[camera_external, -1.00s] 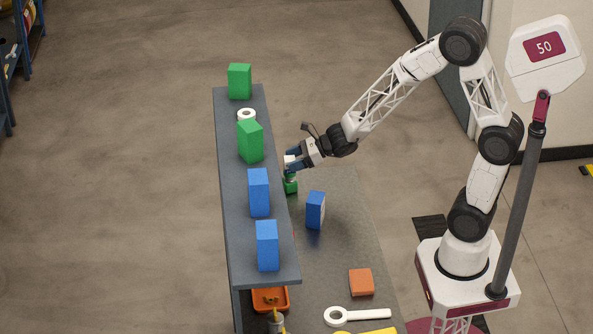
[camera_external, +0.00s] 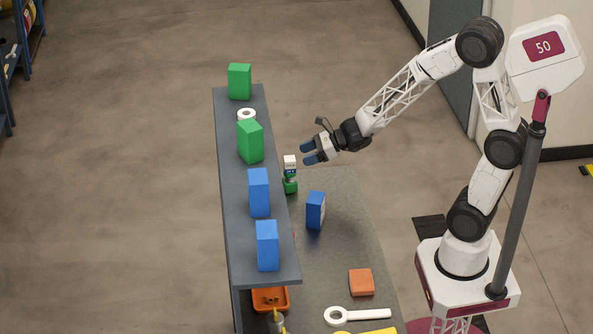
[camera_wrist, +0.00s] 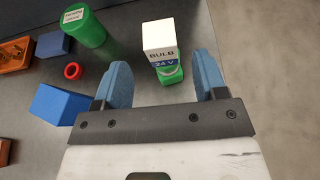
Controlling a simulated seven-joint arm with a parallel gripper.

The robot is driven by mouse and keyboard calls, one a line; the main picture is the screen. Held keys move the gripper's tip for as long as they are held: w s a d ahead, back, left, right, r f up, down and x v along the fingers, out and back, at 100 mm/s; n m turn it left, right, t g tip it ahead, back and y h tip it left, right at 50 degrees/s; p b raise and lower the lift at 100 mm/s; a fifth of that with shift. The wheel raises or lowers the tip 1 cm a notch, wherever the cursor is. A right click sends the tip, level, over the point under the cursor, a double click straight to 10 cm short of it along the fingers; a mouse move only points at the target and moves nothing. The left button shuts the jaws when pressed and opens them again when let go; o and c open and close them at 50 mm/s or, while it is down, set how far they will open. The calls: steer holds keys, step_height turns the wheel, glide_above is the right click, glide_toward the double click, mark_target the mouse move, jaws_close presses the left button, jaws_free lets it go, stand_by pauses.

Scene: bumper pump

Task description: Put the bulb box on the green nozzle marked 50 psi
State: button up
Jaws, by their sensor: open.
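The bulb box (camera_external: 290,162) is a small white box with a blue band, standing upright on a green piece (camera_external: 290,186) beside the shelf. In the wrist view the box (camera_wrist: 160,42) reads "BULB 24 V", with the green piece (camera_wrist: 171,76) directly beneath it. I cannot read a 50 psi mark on the green piece. My gripper (camera_external: 306,153) is open and empty, a little right of the box and apart from it. In the wrist view its two blue fingers (camera_wrist: 164,68) appear on either side of the box's lower part, with gaps.
A grey shelf (camera_external: 231,190) carries several green and blue boxes and a white roll. A blue box (camera_external: 315,210) stands on the bench near the green piece. A green cylinder with a white label (camera_wrist: 85,27) and a red ring (camera_wrist: 73,71) show in the wrist view.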

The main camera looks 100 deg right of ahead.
steer(key=s+a+r+n+g+y, duration=0.2)
steer(key=a+r+n, duration=0.1)
steer(key=a+n, duration=0.4)
steer(key=s+a+r+n+g+y, duration=0.25)
steer(key=a+n, duration=0.25)
steer(key=a, duration=0.3)
steer(key=s+a+r+n+g+y, duration=0.1)
steer(key=a+r+n+y, duration=0.1)
steer(key=a+n, duration=0.5)
steer(key=s+a+r+n+g+h, duration=0.2)
steer(key=s+a+n+h, duration=0.1)
steer(key=s+n, duration=0.5)
steer(key=s+a+r+n+g+h, duration=0.3)
steer(key=s+n, duration=0.5)
steer(key=s, duration=0.1)
steer(key=shift+s+a+n+h, duration=0.2)
steer(key=shift+a+n+h, duration=0.1)
steer(key=shift+n+h, duration=0.1)
steer(key=shift+g, duration=0.25)
